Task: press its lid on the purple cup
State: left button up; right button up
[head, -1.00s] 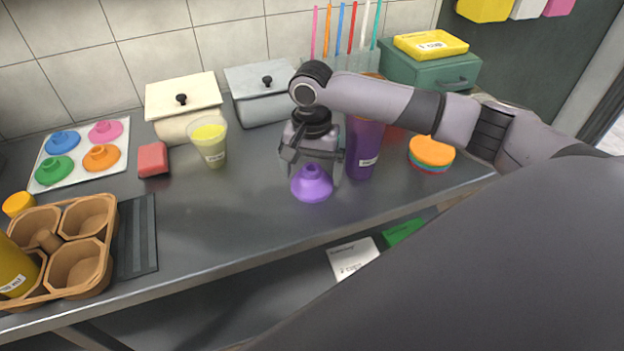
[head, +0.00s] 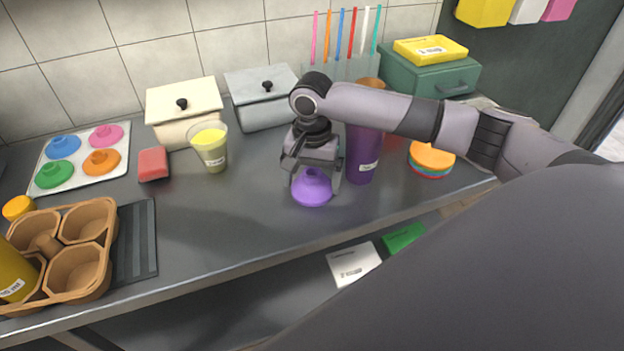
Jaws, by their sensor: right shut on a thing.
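The purple lid (head: 312,190), a dome with a raised knob, is at the middle of the counter, left of the purple cup. My right gripper (head: 314,178) points down over it, with a finger on each side, shut on its knob. I cannot tell whether the lid touches the counter. The tall purple cup (head: 364,150) stands upright just right of the gripper and carries a white label. My left gripper is not in view.
A stack of coloured discs (head: 431,157) lies right of the cup. A yellow-filled cup (head: 210,147), a red sponge (head: 153,164) and a tray of coloured lids (head: 42,187) are to the left. A brown cup carrier (head: 107,262) is at front left. The counter left of the lid is clear.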

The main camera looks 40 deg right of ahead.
pick_arm(q)
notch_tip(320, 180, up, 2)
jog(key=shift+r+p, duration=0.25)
jog(key=shift+p, duration=1)
pick_arm(e)
notch_tip(320, 180, up, 20)
jog(key=shift+f, duration=0.1)
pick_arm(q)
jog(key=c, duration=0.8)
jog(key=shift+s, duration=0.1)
pick_arm(e)
jog(key=s+a+f+n, duration=0.6)
jog(key=a+f+n, duration=0.2)
jog(key=f+n, duration=0.1)
jog(key=shift+f, duration=0.5)
